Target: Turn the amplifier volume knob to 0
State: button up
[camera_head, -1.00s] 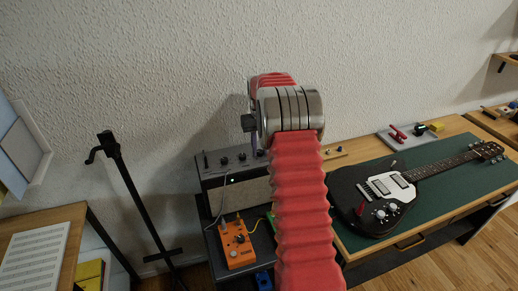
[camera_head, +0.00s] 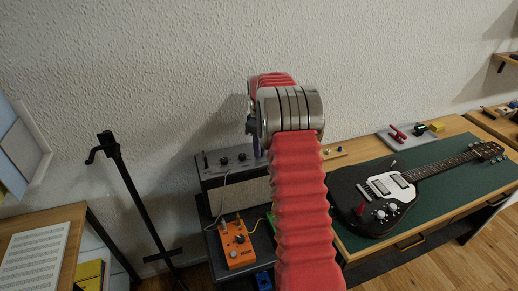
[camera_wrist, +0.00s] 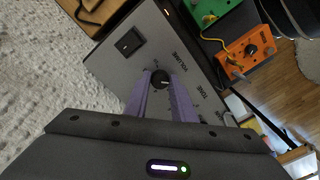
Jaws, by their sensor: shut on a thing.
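The amplifier (camera_head: 222,162) is a grey box with several dark knobs on its panel, left of my arm in the head view. In the wrist view its grey panel (camera_wrist: 118,66) shows a black switch and printed VOLUME and TONE labels. The black round volume knob (camera_wrist: 160,78) sits near the VOLUME lettering. My gripper (camera_wrist: 160,84) has its two purple fingers on either side of this knob and is shut on it. The knob's dial markings are partly hidden by the fingers. In the head view my arm hides most of the gripper.
An orange pedal (camera_head: 237,246) stands in front of the amplifier, with a green pedal (camera_wrist: 208,10) beside it and cables near both. A black guitar (camera_head: 375,205) lies on a green mat at the right. A black stand (camera_head: 130,195) rises at the left.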

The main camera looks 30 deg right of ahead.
jog(key=shift+w+r+n, duration=0.15)
jog(key=shift+w+n, duration=0.05)
jog(key=shift+n, duration=0.1)
jog(key=o, duration=1.1)
jog(key=shift+s, duration=0.1)
jog(key=shift+c, duration=0.2)
notch_tip(320, 180, up, 14)
jog(key=shift+f, duration=0.25)
jog(key=shift+c, duration=0.2)
